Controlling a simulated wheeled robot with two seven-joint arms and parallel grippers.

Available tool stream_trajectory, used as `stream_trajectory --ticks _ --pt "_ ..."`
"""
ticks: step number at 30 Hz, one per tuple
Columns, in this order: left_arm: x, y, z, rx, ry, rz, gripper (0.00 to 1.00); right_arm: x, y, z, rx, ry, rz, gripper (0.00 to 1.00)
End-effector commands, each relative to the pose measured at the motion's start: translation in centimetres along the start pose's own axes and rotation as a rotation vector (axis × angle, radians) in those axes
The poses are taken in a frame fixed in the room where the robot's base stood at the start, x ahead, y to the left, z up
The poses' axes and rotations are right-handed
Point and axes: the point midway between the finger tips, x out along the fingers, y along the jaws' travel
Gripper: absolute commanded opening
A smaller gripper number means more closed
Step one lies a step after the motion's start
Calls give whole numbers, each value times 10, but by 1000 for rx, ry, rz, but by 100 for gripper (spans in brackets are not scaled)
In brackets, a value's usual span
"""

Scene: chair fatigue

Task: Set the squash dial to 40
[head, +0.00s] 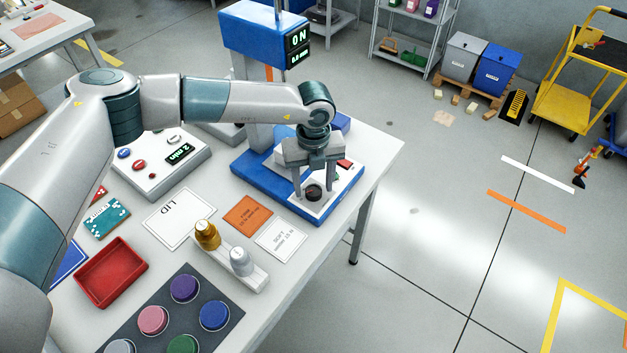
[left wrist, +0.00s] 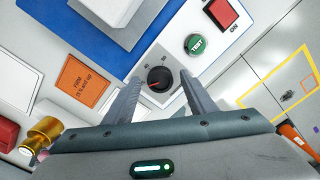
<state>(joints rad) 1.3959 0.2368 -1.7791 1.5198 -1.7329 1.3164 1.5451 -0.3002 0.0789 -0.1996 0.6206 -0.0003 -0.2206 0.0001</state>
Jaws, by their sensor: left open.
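The squash dial (left wrist: 158,79) is a round black knob with a red pointer mark on a white panel, with small printed numbers beside it. In the left wrist view it lies between the two fingers of my open left gripper (left wrist: 150,98). I cannot tell whether the fingers touch it. In the head view my left gripper (head: 312,195) points down over the dial (head: 313,192) at the front of the blue machine (head: 262,180). The panel also carries a green TEST button (left wrist: 195,44) and a red ON switch (left wrist: 222,13). My right gripper is not in view.
A FIRM card (head: 248,215), a SOFT card (head: 281,239), a gold and a silver weight on a white stand (head: 245,270), a red tray (head: 110,273) and coloured discs share the table.

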Motion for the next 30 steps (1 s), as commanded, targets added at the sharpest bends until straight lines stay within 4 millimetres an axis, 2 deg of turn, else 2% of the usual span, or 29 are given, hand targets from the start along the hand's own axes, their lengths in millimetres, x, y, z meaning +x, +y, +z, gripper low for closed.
stream_trajectory --ticks 11,16,17,23,30 --pt "6 0 0 0 -1 0 51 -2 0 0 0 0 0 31" --pt "5 0 0 0 -1 0 13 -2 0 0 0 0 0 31" --pt "5 0 0 0 -1 0 10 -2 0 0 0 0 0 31" --pt "6 0 0 5 -1 0 10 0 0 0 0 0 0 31" --pt "8 0 0 52 -1 -1 10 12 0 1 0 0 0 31"
